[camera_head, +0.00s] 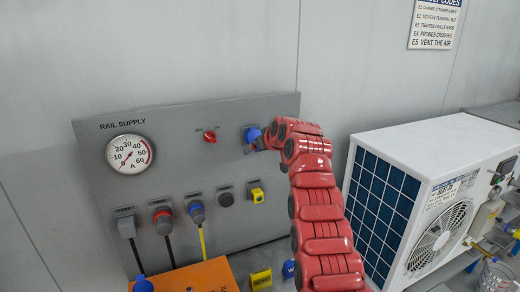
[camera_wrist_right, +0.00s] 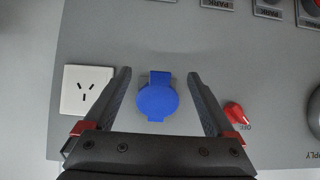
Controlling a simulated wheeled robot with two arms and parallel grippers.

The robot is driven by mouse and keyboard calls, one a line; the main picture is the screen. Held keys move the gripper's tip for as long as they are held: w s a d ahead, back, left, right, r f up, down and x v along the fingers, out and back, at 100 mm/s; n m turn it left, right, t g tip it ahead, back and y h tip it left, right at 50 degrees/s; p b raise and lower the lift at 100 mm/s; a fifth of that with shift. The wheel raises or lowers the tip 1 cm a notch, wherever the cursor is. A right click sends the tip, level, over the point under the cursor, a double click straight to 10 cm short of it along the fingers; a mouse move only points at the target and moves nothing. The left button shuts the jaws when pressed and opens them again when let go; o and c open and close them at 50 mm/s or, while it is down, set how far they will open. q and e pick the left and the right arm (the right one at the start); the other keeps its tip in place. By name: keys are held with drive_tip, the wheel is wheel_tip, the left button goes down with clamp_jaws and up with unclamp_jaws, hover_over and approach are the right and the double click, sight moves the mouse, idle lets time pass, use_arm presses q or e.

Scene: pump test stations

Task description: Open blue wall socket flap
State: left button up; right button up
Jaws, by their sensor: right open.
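The blue wall socket flap (camera_head: 251,133) is on the grey rail supply panel, partly hidden by my right arm in the head view. In the right wrist view it is a round blue cover (camera_wrist_right: 157,102) with a square tab, lying flat over its socket. My right gripper (camera_head: 257,146) is at the panel in front of the flap. In the wrist view its two fingers (camera_wrist_right: 158,76) are spread, one on each side of the flap, with a gap on both sides. Nothing is held. My left gripper is not in view.
A red knob (camera_head: 210,136) and a round gauge (camera_head: 130,154) are left of the flap. Plugs with cables (camera_head: 197,214) and a yellow flap (camera_head: 257,195) are lower. A white fan unit (camera_head: 430,190) stands right.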

drive_tip(key=shift+s+r, duration=0.1)
drive_tip(key=shift+s, duration=0.05)
drive_tip(key=b+v, duration=0.8)
drive_tip(key=v, duration=0.9)
